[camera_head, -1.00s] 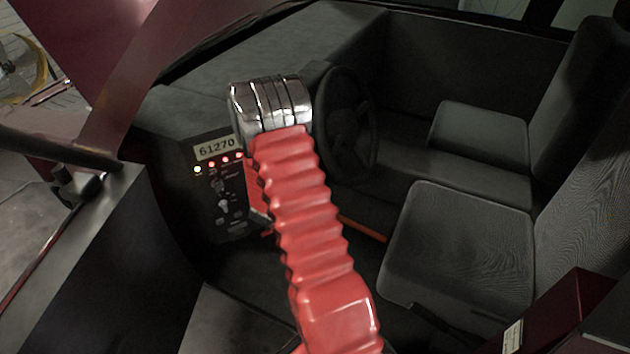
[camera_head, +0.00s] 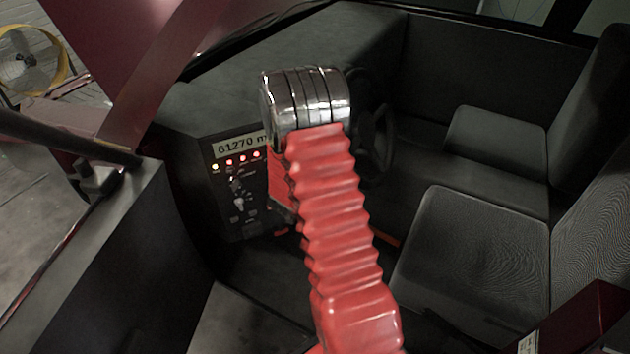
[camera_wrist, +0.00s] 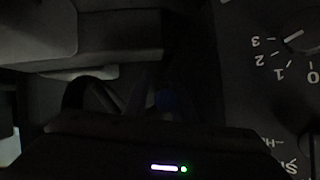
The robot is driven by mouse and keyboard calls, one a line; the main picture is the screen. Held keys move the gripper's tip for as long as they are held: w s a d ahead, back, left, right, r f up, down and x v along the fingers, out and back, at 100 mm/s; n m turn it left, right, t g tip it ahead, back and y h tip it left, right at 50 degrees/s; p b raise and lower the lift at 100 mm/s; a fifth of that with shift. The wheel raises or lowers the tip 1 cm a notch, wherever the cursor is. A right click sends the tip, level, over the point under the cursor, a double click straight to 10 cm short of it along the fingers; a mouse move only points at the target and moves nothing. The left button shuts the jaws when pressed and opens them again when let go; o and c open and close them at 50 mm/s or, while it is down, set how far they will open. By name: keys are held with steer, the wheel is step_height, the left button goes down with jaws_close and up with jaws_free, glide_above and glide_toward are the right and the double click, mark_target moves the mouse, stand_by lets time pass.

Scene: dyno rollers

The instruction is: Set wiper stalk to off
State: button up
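In the wrist view a dial (camera_wrist: 304,38) sits at the right edge, partly cut off, with upside-down marks 0, 1, 2 and 3. A white line on it points down-left, toward the 2 and 3 side; which mark it meets is unclear. I cannot tell whether this is the wiper stalk. The head view shows the dash panel (camera_head: 238,205) with small knobs, just left of my red arm. My gripper is beyond the chrome wrist joint, and its fingers are hidden there.
The steering wheel (camera_head: 377,140) stands right behind my arm. A row of lit lamps (camera_head: 243,160) and a number plate (camera_head: 241,144) top the panel. Seats (camera_head: 480,240) fill the right. The door-side edge (camera_head: 90,260) is at the left.

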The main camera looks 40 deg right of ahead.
steer(key=o, duration=0.3)
steer(key=shift+w, duration=0.1)
steer(key=shift+o, duration=0.2)
steer(key=shift+r, duration=0.1)
steer(key=shift+a+r, duration=0.1)
steer(key=shift+a, duration=0.05)
steer(key=v, duration=1.3)
steer(key=shift+s, duration=0.2)
steer(key=shift+a, duration=0.1)
